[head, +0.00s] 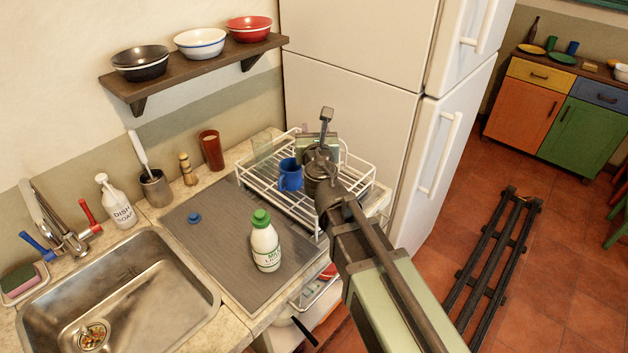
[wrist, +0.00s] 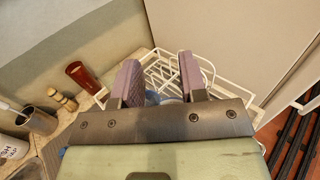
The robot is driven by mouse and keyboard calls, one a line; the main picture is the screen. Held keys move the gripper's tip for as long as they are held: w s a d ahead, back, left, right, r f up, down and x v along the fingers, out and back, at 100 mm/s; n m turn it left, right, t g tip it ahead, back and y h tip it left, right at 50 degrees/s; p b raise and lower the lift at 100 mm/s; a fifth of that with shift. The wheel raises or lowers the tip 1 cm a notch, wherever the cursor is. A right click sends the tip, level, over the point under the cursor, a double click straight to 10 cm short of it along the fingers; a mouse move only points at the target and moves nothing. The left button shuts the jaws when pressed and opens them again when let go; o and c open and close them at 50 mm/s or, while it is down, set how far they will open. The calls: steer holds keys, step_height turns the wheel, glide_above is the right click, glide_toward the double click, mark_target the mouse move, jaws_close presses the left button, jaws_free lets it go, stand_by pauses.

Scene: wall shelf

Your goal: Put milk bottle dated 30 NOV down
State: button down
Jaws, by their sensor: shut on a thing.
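A white milk bottle (head: 265,245) with a green cap stands upright on the grey ribbed mat, apart from my gripper. Its date is too small to read. My gripper (head: 306,129) is over the white dish rack, with its fingers mostly hidden in the head view. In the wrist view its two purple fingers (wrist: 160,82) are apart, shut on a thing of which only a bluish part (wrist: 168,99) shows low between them. I cannot tell what it is. A blue mug (head: 290,175) is at the rack, just left of my arm.
The dish rack (head: 270,205) stands against the fridge (head: 350,110). The mat (head: 205,248) has free room around the bottle; a small blue round piece (head: 194,217) lies on it. The sink (head: 120,290) is at left. A shelf with bowls (head: 200,75) hangs above.

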step_height(320, 180, down, 8)
steer(key=b, duration=0.5)
steer(key=shift+r, duration=0.25)
steer(key=c, duration=0.7)
jaws_free()
steer(key=shift+o, duration=0.2)
